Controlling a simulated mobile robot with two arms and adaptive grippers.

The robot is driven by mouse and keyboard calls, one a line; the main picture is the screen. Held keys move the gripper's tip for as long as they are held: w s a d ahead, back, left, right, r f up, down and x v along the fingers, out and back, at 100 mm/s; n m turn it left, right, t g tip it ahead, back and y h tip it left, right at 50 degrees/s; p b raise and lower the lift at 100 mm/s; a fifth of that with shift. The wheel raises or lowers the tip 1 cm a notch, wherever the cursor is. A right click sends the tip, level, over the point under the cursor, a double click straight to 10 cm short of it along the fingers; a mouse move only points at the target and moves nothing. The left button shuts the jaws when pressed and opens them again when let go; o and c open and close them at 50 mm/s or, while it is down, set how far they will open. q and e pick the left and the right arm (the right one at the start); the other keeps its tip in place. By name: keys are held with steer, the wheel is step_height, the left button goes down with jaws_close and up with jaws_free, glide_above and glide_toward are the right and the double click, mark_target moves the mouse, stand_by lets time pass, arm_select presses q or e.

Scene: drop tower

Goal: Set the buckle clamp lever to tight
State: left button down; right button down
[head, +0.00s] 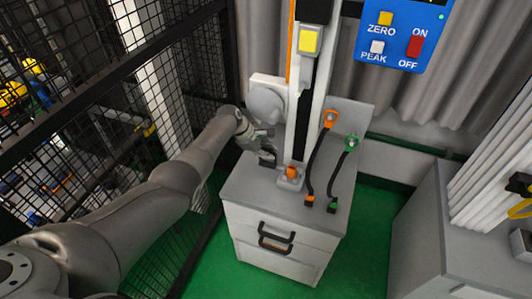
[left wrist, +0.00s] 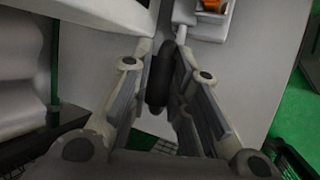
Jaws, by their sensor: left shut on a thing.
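The buckle clamp (head: 290,181) is a small light-grey block with an orange part on the cabinet top, at the foot of the tower. It also shows at the top of the left wrist view (left wrist: 208,30). Its lever (left wrist: 160,78) has a black grip on a pale arm, and the grip lies between my left fingers. My left gripper (head: 267,154) is beside the clamp, on its left, and is shut on the lever's grip. In the head view the fingers partly hide the lever, so its exact angle is hard to tell. My right gripper is not in view.
The tower column (head: 303,100) rises close behind the clamp. An orange-ended cable (head: 313,165) and a green-ended cable (head: 341,175) lie to its right on the cabinet (head: 240,190). A blue control panel (head: 405,35) hangs above. A black mesh fence (head: 90,85) stands left.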

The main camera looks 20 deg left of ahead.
arm_select(q)
steer(key=shift+w+r, duration=0.25)
steer(key=c, duration=1.7)
jaws_free()
steer(key=o, duration=0.3)
steer(key=shift+w+f, duration=0.1)
steer(key=shift+f, duration=0.15)
steer(key=shift+o, duration=0.2)
